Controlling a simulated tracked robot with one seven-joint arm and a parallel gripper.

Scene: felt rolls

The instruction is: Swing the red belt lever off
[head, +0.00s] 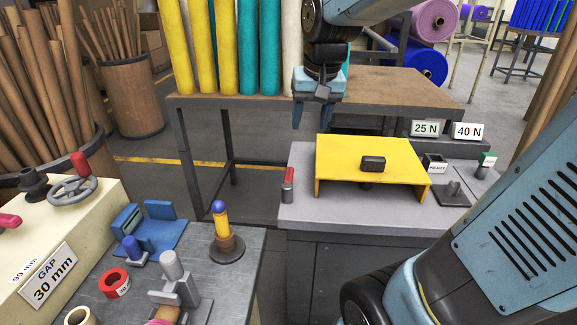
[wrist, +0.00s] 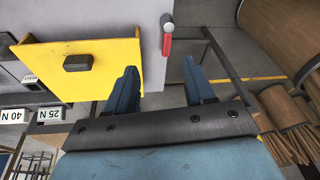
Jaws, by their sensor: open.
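A small red lever (head: 288,176) with a grey lower part stands at the left edge of the grey bench, left of a yellow cover (head: 372,150). In the wrist view the red lever (wrist: 167,47) shows with its grey end, near the upper middle, and the yellow cover (wrist: 90,68) lies to its left. My gripper (head: 313,116) is open and empty, above and behind the lever in the head view. In the wrist view its blue fingers (wrist: 160,85) stand apart, and the lever appears beyond the gap between them, not touched.
A black knob (head: 373,163) sits on the yellow cover. Signs reading 25 N (head: 425,128) and 40 N (head: 468,131) stand at the bench's back right. A brown-topped table (head: 400,88) with upright felt rolls is behind. A cluttered grey table (head: 200,255) is front left.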

